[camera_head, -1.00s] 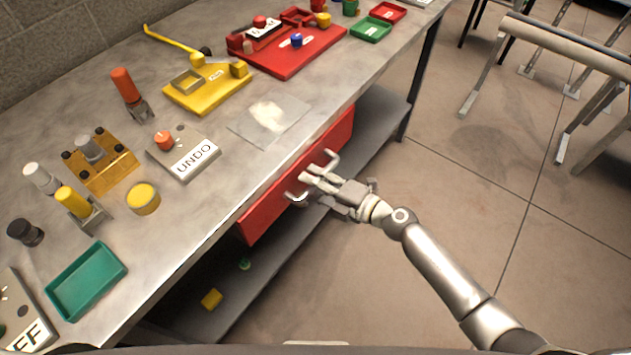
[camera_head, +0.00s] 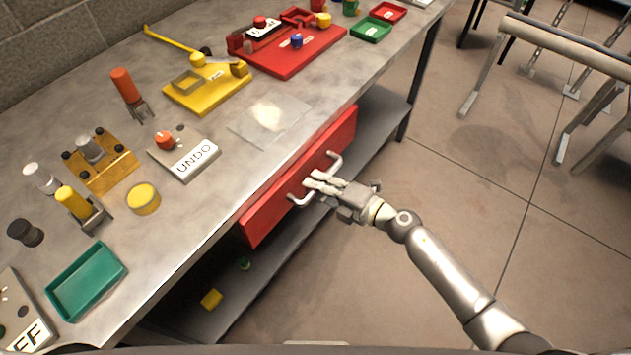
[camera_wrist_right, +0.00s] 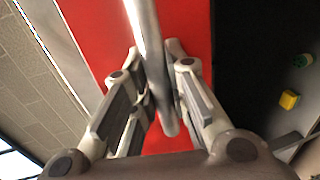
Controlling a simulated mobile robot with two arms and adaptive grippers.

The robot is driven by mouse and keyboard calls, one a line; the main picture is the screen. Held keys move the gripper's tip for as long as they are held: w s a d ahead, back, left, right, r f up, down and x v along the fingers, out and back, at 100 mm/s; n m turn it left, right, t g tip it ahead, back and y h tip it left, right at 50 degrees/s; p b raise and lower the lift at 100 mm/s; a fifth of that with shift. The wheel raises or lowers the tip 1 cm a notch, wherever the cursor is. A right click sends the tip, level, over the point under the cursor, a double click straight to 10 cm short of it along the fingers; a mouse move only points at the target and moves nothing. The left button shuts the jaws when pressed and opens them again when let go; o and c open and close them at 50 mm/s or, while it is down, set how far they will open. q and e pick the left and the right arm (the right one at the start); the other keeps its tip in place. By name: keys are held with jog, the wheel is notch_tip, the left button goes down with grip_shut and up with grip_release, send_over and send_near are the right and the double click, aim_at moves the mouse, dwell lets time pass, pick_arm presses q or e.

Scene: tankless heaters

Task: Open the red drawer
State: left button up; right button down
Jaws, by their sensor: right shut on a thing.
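The red drawer (camera_head: 262,212) sits under the front edge of the grey workbench, and its front shows as a long red panel. A metal bar handle (camera_head: 334,162) stands out from it. My right gripper (camera_head: 312,181) is at the middle of the handle, its fingers pointing at the drawer front. In the right wrist view the handle (camera_wrist_right: 147,35) runs between the two fingers of my right gripper (camera_wrist_right: 158,95), which is shut on it, with the red front (camera_wrist_right: 90,30) close behind. My left gripper is not in view.
A lower shelf (camera_head: 375,130) lies beneath the drawer. Open floor (camera_head: 420,180) lies to the right.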

jog(key=f+b+v, duration=0.1)
jog(key=f+v, duration=0.1)
jog(key=v, duration=1.1)
jog(key=d+f+b+v, duration=0.1)
jog(key=f+v, duration=0.2)
jog(key=v, duration=1.1)
jog(key=shift+s+f, duration=0.3)
jog(key=shift+s, duration=0.05)
jog(key=c, duration=1.4)
grip_release()
jog(key=v, duration=1.2)
